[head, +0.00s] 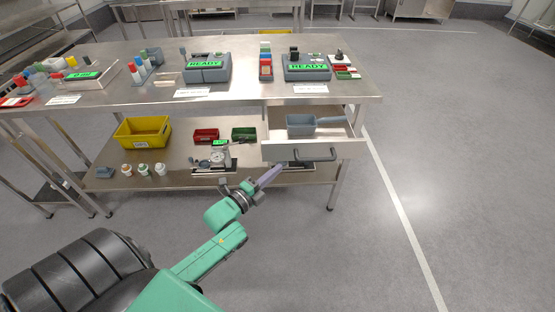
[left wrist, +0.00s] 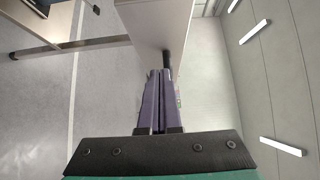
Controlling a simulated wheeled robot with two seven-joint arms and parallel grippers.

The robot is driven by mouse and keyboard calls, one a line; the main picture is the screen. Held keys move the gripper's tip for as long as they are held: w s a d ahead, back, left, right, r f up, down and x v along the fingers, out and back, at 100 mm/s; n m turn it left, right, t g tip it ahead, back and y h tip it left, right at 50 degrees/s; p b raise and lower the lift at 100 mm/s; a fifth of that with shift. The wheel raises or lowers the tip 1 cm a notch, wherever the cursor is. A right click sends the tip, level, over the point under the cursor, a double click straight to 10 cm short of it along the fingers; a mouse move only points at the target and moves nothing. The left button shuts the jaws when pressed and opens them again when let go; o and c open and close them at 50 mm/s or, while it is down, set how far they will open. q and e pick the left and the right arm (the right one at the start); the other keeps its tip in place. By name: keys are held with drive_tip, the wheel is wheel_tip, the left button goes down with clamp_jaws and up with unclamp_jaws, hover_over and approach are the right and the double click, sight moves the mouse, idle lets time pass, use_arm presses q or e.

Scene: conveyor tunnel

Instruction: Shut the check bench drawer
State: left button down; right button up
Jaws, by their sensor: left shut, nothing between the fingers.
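The check bench drawer (head: 350,149) stands pulled out under the right end of the steel bench (head: 135,91). Its pale front carries a dark bar handle (head: 316,156). A grey scoop-like tray (head: 305,125) lies inside. My left gripper (head: 279,168) is shut and empty, with its purple fingers just below and left of the handle in the head view. In the left wrist view, the shut fingertips (left wrist: 158,74) are close to the drawer front (left wrist: 153,28) and the dark handle (left wrist: 166,59). I cannot tell whether they touch. My right gripper is out of view.
The lower shelf holds a yellow bin (head: 142,133), red (head: 206,135) and green (head: 244,134) trays, and a dial gauge (head: 218,156). Devices reading READY (head: 307,67) stand on the bench top.

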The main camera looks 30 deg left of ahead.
use_arm(q)
drive_tip(key=w, duration=0.1)
drive_tip(key=w+a, duration=0.1)
drive_tip(key=w, duration=0.1)
drive_tip(key=w+a, duration=0.1)
drive_tip(key=shift+w, duration=0.3)
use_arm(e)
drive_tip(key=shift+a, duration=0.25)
